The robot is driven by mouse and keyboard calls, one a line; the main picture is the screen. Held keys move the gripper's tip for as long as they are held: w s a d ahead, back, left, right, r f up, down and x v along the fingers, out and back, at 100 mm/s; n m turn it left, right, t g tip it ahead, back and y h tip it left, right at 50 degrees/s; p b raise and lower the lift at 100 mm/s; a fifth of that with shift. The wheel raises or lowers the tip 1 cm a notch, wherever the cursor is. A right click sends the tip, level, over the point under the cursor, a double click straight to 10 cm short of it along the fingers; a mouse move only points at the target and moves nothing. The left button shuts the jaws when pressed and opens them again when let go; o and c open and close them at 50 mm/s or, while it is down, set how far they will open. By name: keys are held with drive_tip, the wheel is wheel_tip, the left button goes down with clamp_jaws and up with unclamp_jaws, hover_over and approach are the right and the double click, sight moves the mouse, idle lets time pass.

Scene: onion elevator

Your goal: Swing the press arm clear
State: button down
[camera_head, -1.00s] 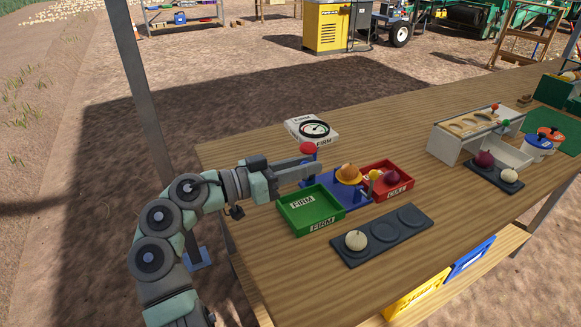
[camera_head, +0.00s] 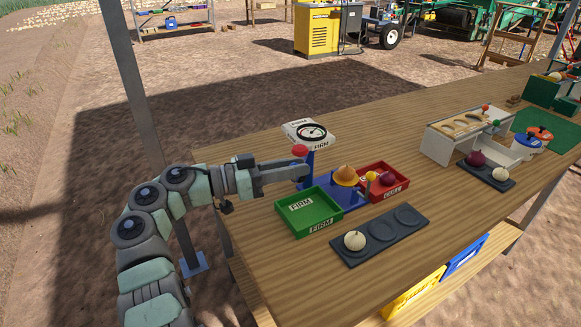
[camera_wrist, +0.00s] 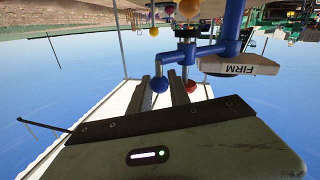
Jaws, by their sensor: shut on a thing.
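The blue press (camera_head: 327,187) stands at the left end of the wooden table. It carries a white dial marked FIRM (camera_head: 309,133) on a post. A red knob (camera_head: 299,150) sits on the press arm beside the post. My gripper (camera_head: 303,171) reaches in from the left, just below the red knob. An orange-yellow onion (camera_head: 345,174) sits on the press base.
A green FIRM tray (camera_head: 290,223) is close in front of my gripper. A red tray (camera_head: 390,197) with a dark red onion (camera_head: 387,178) is beyond the press. A dark three-hollow tray (camera_head: 383,238) holds a white onion. The table beyond the dial is clear.

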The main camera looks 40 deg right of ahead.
drive_tip(key=shift+f, duration=0.15)
drive_tip(key=c, duration=1.2)
unclamp_jaws()
drive_tip(key=shift+w+a, duration=0.1)
drive_tip(key=shift+a, duration=0.05)
